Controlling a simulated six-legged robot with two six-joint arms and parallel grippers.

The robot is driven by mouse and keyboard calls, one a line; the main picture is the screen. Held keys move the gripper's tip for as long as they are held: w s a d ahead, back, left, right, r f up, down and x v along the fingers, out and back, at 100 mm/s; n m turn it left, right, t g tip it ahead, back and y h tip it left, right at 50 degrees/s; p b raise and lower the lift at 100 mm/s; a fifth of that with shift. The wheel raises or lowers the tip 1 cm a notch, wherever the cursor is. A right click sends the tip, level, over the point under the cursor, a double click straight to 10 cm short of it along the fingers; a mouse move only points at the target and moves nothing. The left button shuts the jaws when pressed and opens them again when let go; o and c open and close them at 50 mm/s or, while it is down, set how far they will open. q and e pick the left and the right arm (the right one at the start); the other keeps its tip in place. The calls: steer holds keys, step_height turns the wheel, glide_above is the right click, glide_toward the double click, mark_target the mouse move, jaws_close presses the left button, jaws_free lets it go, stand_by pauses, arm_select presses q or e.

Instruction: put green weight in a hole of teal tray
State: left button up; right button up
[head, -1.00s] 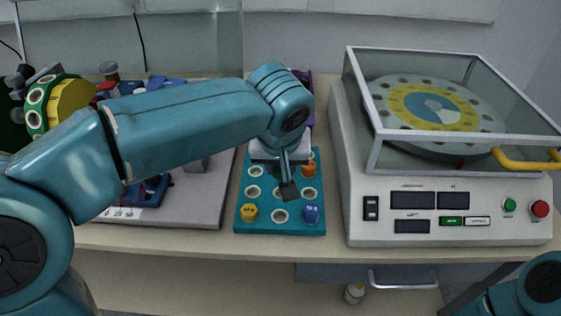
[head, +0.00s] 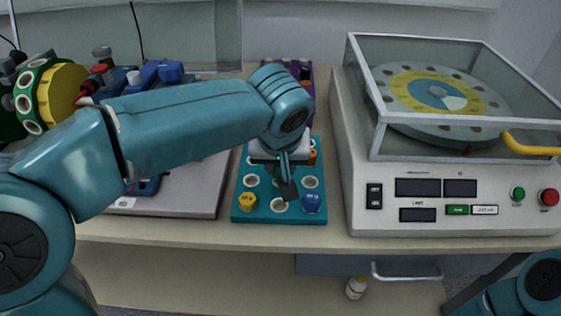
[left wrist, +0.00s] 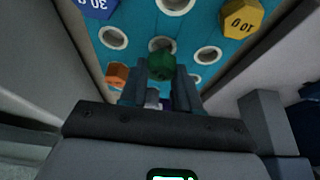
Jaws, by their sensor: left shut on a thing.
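The teal tray (head: 237,215) lies on the table and has several round holes with pale rims. My left gripper (head: 284,176) is over the middle of the tray, pointing down. It is shut on the green weight (head: 277,173), mostly hidden behind the fingers. In the left wrist view the green weight (left wrist: 161,67) sits between the fingertips (left wrist: 160,80), beside an empty hole (left wrist: 162,45). I cannot tell how high it is above the tray. A yellow weight (head: 247,202), a blue weight (head: 312,202) and an orange weight (left wrist: 116,75) stand in other holes.
A machine with a clear cover (head: 450,190) stands close on the right. A grey plate (head: 205,195) carrying blue parts is on the left, with a green and yellow wheel (head: 55,100) behind. A purple object (head: 300,72) is behind the tray.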

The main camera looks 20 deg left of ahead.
arm_select(q)
steer(key=shift+f+b, duration=0.85)
steer(key=shift+f, duration=0.1)
stand_by(0.7)
steer(key=o, duration=1.1)
steer(key=p+v, duration=0.4)
steer(key=v, duration=1.2)
steer(key=shift+s+r+p, duration=0.15)
steer(key=shift+s+p, duration=0.05)
steer(key=shift+p, duration=0.2)
